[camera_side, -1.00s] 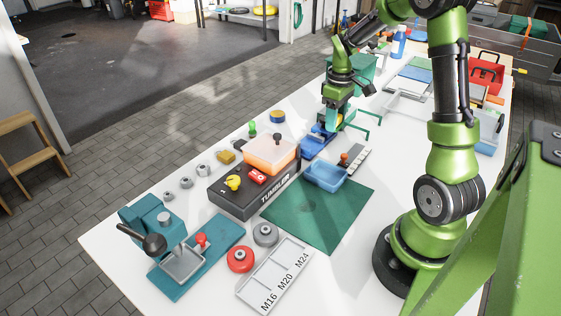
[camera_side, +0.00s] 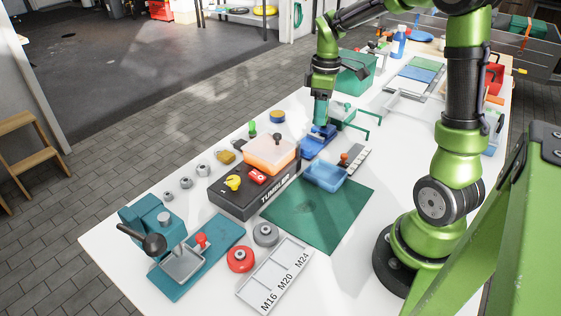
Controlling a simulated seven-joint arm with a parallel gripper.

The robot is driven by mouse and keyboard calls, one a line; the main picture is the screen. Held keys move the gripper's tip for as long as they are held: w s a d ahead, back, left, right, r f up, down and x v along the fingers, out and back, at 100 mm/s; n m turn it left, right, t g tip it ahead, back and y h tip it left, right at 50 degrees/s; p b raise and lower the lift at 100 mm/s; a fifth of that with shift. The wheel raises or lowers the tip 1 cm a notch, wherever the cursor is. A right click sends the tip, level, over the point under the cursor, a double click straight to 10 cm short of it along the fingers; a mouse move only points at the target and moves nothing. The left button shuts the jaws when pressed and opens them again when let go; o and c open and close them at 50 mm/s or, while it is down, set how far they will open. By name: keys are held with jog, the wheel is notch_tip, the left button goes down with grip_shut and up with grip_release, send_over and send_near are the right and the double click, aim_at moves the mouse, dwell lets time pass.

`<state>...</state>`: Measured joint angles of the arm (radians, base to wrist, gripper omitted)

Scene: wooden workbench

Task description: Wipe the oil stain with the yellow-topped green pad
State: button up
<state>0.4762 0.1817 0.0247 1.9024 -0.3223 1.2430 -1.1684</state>
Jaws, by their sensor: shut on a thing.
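A green mat (camera_side: 338,214) lies on the white bench, with a faint dark stain (camera_side: 306,206) on its left part. My gripper (camera_side: 320,121) is beyond the mat, low over a blue holder (camera_side: 317,141). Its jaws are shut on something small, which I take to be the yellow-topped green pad. The pad's yellow top is not clear at this size, and the fingers hide most of it. I cannot tell whether the held thing touches the blue holder.
A blue bin (camera_side: 326,177) stands on the mat's far edge. Left of the mat is a black tumbler box (camera_side: 243,200) with an orange-topped container (camera_side: 271,155). A green wire frame (camera_side: 365,122) stands right of my gripper. A grey labelled tray (camera_side: 273,277) lies in front.

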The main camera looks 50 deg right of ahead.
jog(key=s+a+n, duration=0.2)
jog(key=a+n, duration=0.4)
jog(key=a, duration=0.5)
jog(key=n, duration=0.8)
send_over(296, 220)
notch_tip(296, 220, down, 7)
jog(key=shift+s+d+f, duration=0.1)
jog(key=shift+f, duration=3.35)
jog(key=shift+d+f, duration=0.45)
jog(key=shift+f, duration=0.2)
jog(key=shift+d, duration=3.45)
jog(key=shift+a, duration=4)
jog(key=shift+d+r, duration=0.15)
jog(key=shift+r, duration=0.8)
notch_tip(296, 220, up, 6)
jog(key=shift+r, duration=0.1)
